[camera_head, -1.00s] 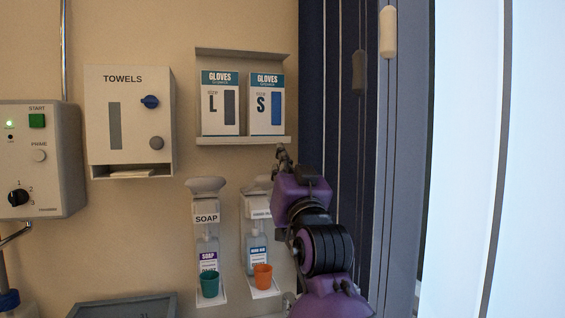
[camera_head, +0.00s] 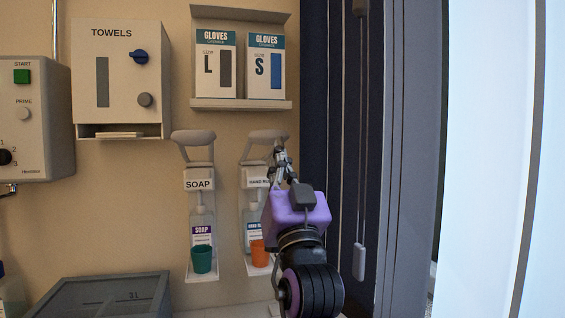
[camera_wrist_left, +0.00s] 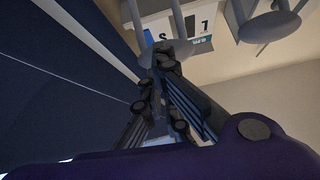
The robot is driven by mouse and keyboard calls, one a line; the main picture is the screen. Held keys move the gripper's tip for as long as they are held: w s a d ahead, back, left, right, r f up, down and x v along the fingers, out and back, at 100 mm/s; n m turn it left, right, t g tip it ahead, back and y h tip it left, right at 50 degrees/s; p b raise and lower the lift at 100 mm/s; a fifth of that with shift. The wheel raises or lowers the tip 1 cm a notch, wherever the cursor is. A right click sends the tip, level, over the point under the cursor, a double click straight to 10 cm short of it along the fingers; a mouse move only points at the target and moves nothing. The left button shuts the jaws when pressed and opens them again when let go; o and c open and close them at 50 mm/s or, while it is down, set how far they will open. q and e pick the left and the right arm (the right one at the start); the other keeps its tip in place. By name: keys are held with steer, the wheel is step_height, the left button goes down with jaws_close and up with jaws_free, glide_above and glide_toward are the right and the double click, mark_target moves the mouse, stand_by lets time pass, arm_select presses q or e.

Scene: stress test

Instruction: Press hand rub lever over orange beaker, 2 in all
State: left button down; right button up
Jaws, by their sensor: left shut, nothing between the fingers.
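The hand rub dispenser (camera_head: 256,178) hangs on the wall, with its grey lever (camera_head: 262,136) at the top. The orange beaker (camera_head: 259,254) stands on the dispenser's bottom ledge, partly hidden by my arm. My left gripper (camera_head: 283,157) is shut and empty, at the right side of the lever. In the left wrist view its fingertips (camera_wrist_left: 160,62) are close to the end of the hand rub lever (camera_wrist_left: 172,52); I cannot tell whether they touch. My arm covers part of the hand rub bottle (camera_head: 251,222). My right gripper is not in view.
The soap dispenser (camera_head: 199,181) with its own lever (camera_head: 193,138) and a green beaker (camera_head: 202,259) is close on the left. A glove shelf (camera_head: 240,104) is above, a towel box (camera_head: 122,80) upper left. A dark blind (camera_head: 341,120) is on the right. A grey bin (camera_head: 105,296) is below.

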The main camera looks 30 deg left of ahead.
arm_select(q)
steer(key=shift+d+r, duration=0.1)
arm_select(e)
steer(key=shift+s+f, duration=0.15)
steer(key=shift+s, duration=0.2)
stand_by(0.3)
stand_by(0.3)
